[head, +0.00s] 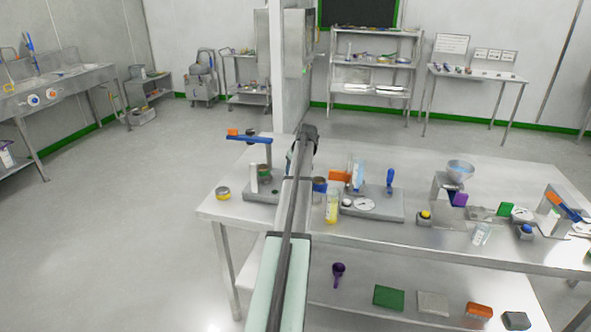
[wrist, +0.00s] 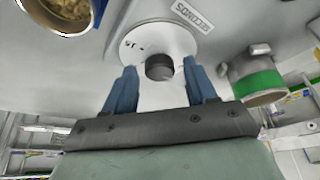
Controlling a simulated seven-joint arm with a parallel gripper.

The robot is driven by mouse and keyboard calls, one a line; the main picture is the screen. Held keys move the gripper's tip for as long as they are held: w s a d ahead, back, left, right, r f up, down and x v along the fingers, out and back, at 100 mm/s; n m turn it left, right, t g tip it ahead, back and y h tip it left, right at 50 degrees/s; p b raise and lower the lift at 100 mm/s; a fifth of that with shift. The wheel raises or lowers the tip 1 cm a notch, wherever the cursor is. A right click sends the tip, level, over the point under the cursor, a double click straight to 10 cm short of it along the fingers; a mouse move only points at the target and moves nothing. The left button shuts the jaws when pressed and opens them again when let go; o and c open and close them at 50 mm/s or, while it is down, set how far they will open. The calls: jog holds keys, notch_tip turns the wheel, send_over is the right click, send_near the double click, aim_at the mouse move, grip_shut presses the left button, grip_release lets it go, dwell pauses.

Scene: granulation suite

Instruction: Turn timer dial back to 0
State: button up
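The timer dial (wrist: 160,36) is a pale round disc with a dark central knob (wrist: 159,67) in the wrist view. A number that looks like 15 shows on its left part, and a "SECONDS" label (wrist: 194,14) sits beside it. My gripper (wrist: 160,68) has two blue fingers spread wide, one on each side of the knob, with clear gaps to it. It appears empty; I cannot tell its height above the dial. The dial's pointer setting is not readable. In the head view my arm hides the dial and my fingers.
A jar of brown granules (wrist: 62,12) and a green-banded container (wrist: 256,78) flank the dial in the wrist view. On the steel table (head: 400,240) stand a yellow-filled beaker (head: 332,208) and a grey-based device (head: 375,213). The floor at left is clear.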

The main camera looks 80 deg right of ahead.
jog(key=shift+o, duration=0.2)
jog(key=shift+r, duration=0.1)
jog(key=v, duration=1.3)
jog(key=shift+a+r, duration=0.2)
jog(key=shift+r, duration=0.05)
jog(key=shift+s, duration=0.15)
